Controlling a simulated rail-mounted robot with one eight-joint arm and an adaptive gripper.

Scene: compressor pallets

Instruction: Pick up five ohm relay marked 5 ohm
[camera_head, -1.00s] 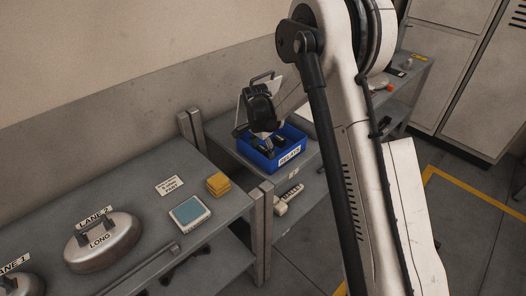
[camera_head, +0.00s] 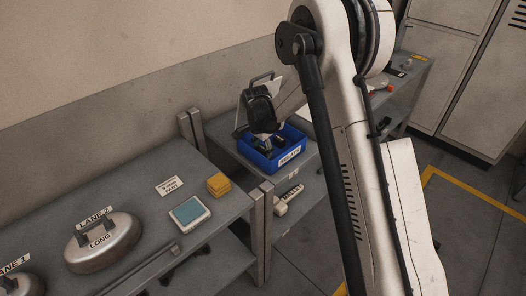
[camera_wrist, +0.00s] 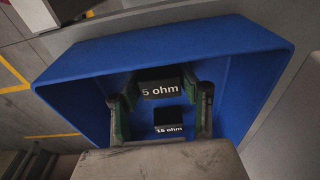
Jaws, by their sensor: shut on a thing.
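The five ohm relay (camera_wrist: 161,90) is a dark block with a white "5 ohm" label, seen in the wrist view inside the blue bin. My gripper (camera_wrist: 160,84) has its green-lined fingers closed on the relay's two sides. A second dark block (camera_wrist: 168,128) lies nearer the wrist, with a smaller label that looks like "15 ohm" or "18 ohm". In the head view my gripper (camera_head: 267,142) reaches down into the bin, and its fingers partly hide the contents. I cannot tell whether the held relay touches the bin floor.
The blue bin (camera_head: 289,162), labelled for relays, stands on a grey bench. Its walls surround my fingers. A shelf below holds a labelled pale object (camera_head: 286,200).

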